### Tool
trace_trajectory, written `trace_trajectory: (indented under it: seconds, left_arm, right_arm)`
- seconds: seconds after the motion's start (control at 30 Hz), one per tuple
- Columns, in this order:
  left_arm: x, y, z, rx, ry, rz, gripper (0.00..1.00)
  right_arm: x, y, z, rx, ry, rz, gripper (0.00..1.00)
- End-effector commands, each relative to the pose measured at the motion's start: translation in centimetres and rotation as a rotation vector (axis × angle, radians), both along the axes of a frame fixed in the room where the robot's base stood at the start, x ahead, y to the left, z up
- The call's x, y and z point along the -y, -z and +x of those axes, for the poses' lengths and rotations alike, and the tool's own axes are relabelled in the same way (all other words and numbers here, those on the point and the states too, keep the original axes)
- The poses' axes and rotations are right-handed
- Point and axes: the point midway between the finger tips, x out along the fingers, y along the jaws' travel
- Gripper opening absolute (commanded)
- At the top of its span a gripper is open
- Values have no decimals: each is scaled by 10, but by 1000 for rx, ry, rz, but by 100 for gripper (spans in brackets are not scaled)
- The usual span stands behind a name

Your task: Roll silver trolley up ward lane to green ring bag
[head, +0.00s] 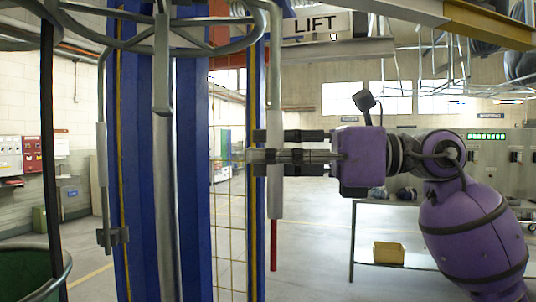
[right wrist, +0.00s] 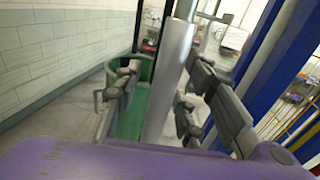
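The silver trolley has pale metal uprights; its right bar (head: 274,100) hangs in front of the blue columns and ends in a red tip. My right gripper (head: 265,154), on the purple arm, reaches in from the right with its fingers at this bar. In the right wrist view, a silver post (right wrist: 172,75) stands between the fingers of that gripper (right wrist: 158,100), with a gap beside the left finger. A green, round-rimmed container, possibly the green ring bag (head: 25,278), shows at the lower left. Green also shows behind the post in the wrist view (right wrist: 131,120). My left gripper is out of view.
Blue columns (head: 195,150) and yellow mesh (head: 229,200) stand close behind the bars. A LIFT sign (head: 318,25) and overhead rails are at the top. A bench with a yellow bin (head: 389,252) stands at the right. Open floor (head: 310,240) lies beyond.

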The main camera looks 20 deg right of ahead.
Motion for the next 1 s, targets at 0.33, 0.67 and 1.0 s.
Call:
trace_trajectory:
  seconds: [0.33,0.67,1.0]
  left_arm:
    - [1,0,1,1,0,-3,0]
    - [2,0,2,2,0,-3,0]
    - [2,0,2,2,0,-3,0]
  right_arm:
    - [52,1,-24,-3,3,0,37]
    - [99,0,-47,-1,0,0,37]
    - [105,0,-51,0,-3,-1,37]
